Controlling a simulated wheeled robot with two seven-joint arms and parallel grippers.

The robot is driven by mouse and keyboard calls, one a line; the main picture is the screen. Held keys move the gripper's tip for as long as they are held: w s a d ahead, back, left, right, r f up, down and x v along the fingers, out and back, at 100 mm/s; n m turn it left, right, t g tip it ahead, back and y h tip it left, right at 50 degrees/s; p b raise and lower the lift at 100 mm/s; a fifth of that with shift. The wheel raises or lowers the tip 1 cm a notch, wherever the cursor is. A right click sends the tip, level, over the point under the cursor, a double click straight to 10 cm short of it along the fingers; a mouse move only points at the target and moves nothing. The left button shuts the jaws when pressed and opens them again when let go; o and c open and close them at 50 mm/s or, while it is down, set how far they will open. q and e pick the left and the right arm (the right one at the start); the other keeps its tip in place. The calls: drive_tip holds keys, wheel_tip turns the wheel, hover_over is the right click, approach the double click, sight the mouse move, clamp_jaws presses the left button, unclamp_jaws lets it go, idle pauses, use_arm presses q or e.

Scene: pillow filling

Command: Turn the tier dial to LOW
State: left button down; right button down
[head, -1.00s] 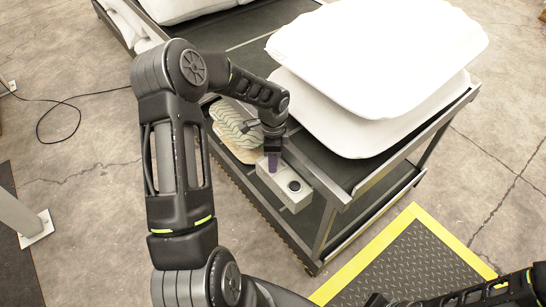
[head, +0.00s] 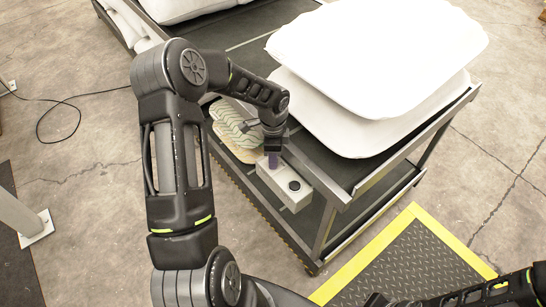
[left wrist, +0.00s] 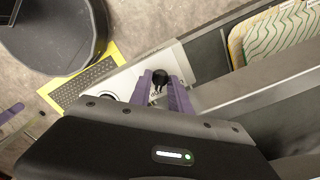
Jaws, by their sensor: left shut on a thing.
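A pale control box (head: 300,198) is fixed to the near side of the cart, with a round black button (head: 294,186) on its top face. My left gripper (head: 273,163) reaches down onto the box's left end, in front of the dial. In the left wrist view, the black dial knob (left wrist: 160,77) sits between the purple fingers of the left gripper (left wrist: 160,88), which are shut on it. Dark printing on the pale panel is partly covered and I cannot read the setting. A purple finger (left wrist: 12,112), likely of my right gripper, shows at the left wrist view's left edge.
The dark cart (head: 335,185) carries stacked white pillow shapes (head: 375,60) close to the right of my left gripper. Patterned pieces (head: 236,125) lie beside the box. A yellow-edged mat (head: 425,270) lies on the floor in front.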

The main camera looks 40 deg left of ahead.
use_arm(q)
drive_tip(key=shift+f+n+b, duration=0.15)
drive_tip(key=shift+n+b, duration=1.05)
drive_tip(key=shift+n, duration=0.4)
drive_tip(key=n+b, duration=0.2)
drive_tip(key=n, duration=0.2)
drive_tip(key=shift+n, duration=0.3)
drive_tip(key=n+b, duration=0.2)
drive_tip(key=n, duration=0.2)
drive_tip(key=shift+n, duration=2.1)
drive_tip(key=shift+b, duration=0.3)
drive_tip(key=c, duration=1.2)
unclamp_jaws()
